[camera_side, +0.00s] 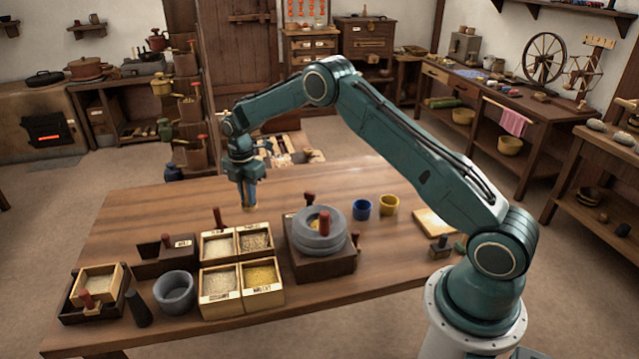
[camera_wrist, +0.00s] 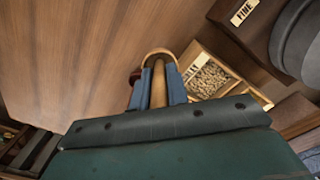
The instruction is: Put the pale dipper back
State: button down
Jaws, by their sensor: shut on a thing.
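My gripper (camera_side: 249,200) is shut on the pale dipper (camera_wrist: 158,66); its light wood shows between the blue fingers and curves at its far end in the wrist view. In the side view only a small pale end of the dipper (camera_side: 249,208) shows below the fingers. The gripper points down, just behind the grain boxes (camera_side: 237,262) and left of the grey stone quern (camera_side: 305,240). I cannot tell whether the dipper touches the table. The gripper body hides part of the wrist view.
A grey stone bowl (camera_side: 174,293) and a tray with pale grain (camera_side: 97,282) are front left. The back left table (camera_side: 150,205) is clear.

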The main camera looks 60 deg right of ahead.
jog(key=shift+f, duration=1.7)
jog(key=shift+f, duration=2.15)
jog(key=shift+f, duration=0.15)
jog(key=c, duration=1.4)
grip_release()
jog(key=shift+o, duration=0.2)
notch_tip(320, 180, up, 12)
jog(key=shift+f, duration=0.1)
jog(key=shift+r, duration=0.3)
